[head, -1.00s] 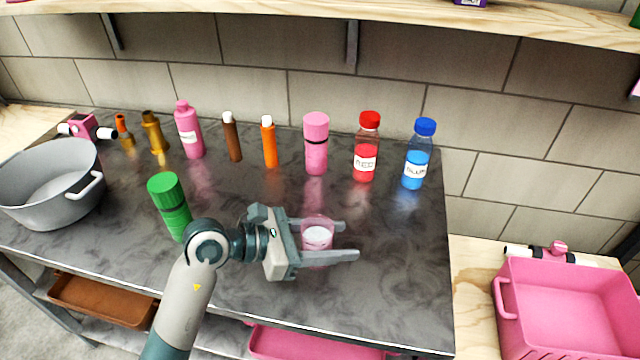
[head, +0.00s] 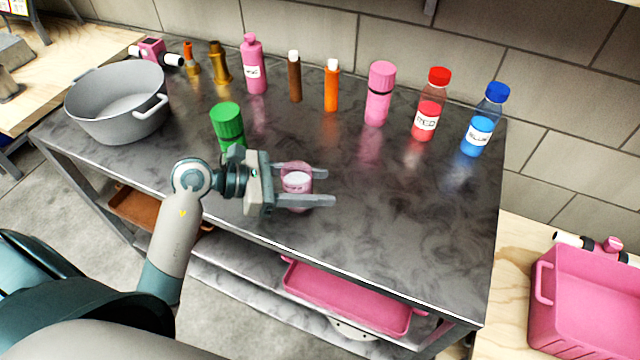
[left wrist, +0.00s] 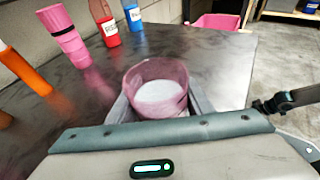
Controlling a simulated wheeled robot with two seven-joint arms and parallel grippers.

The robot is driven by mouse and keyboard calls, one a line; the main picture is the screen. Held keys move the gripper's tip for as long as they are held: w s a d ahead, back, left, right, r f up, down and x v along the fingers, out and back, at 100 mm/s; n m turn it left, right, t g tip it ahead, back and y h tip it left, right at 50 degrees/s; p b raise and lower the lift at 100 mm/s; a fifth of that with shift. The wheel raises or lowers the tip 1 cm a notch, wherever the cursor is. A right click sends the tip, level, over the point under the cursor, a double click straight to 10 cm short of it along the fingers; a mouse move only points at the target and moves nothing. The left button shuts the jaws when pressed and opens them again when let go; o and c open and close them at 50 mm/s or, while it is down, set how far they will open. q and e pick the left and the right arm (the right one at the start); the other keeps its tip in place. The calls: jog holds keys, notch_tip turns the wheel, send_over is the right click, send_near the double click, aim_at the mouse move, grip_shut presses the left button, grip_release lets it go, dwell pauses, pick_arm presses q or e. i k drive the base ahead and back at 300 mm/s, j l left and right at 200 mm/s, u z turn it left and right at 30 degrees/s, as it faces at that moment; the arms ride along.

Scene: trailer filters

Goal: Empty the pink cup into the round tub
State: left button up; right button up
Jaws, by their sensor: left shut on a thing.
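The pink cup (head: 296,181) is translucent and upright, with white contents inside. It also shows in the left wrist view (left wrist: 155,80). My left gripper (head: 304,186) is shut on the cup, one finger on each side, near the front edge of the dark table. I cannot tell whether the cup touches the table top. The round tub (head: 118,103) is grey with side handles and stands at the table's left end; the part of its inside that I see looks empty. My right gripper is not in view.
Several bottles line the back, including a pink flask (head: 380,93), a red bottle (head: 430,105) and a blue bottle (head: 485,120). A pink crate (head: 585,300) is at right. The table's right part is clear.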

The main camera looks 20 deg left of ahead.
aim_at(123, 102)
jog(key=k+j, duration=0.1)
jog(key=j, duration=0.25)
jog(key=k+j, duration=0.15)
jog(key=j, duration=0.2)
jog(key=k+j+u, duration=0.1)
jog(key=j, duration=0.25)
jog(key=k+j, duration=0.1)
jog(key=j, duration=0.3)
jog(key=j+u, duration=0.1)
jog(key=j, duration=0.9)
jog(key=i+j, duration=0.1)
jog(key=j, duration=0.4)
jog(key=i+j+u, duration=0.1)
jog(key=j, duration=0.4)
jog(key=i+j, duration=0.5)
jog(key=j, duration=0.15)
jog(key=j+u, duration=0.05)
